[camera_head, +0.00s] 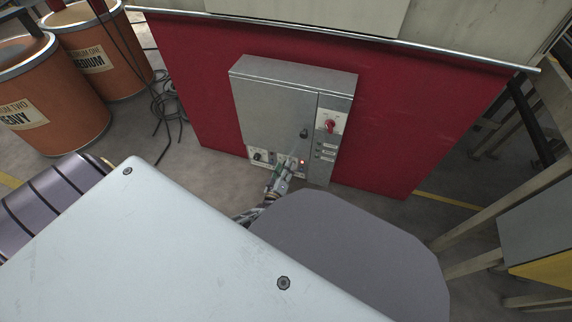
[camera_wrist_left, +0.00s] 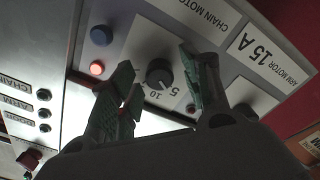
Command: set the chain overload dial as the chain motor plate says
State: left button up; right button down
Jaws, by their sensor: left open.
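The chain overload dial (camera_wrist_left: 158,73) is a black round knob on a grey scale plate in the left wrist view, with the numbers 5 and 10 legible near it. Its exact setting is too small to read. The chain motor plate (camera_wrist_left: 212,18) is partly cut off by the top edge, and no value shows on it. My left gripper (camera_wrist_left: 160,66) is open, its green-padded fingers on either side of the dial; I cannot tell whether they touch it. In the head view this gripper (camera_head: 281,176) is at the cabinet's lower edge. My right gripper is not in view.
The grey cabinet (camera_head: 275,100) is on a red panel (camera_head: 410,120). The arm motor plate (camera_wrist_left: 265,50) reads 15 A, near another knob (camera_wrist_left: 243,108). A blue button (camera_wrist_left: 102,35) and a lit red lamp (camera_wrist_left: 96,68) sit beside the dial. Orange drums (camera_head: 60,110) stand left.

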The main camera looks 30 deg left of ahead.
pick_arm(q)
jog(key=c, duration=1)
jog(key=shift+c, duration=0.2)
jog(key=shift+m, duration=0.4)
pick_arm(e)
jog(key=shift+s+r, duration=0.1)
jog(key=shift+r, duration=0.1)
pick_arm(q)
jog(key=shift+d+m+p, duration=0.1)
jog(key=shift+m+p, duration=1.95)
jog(key=shift+m, duration=9.65)
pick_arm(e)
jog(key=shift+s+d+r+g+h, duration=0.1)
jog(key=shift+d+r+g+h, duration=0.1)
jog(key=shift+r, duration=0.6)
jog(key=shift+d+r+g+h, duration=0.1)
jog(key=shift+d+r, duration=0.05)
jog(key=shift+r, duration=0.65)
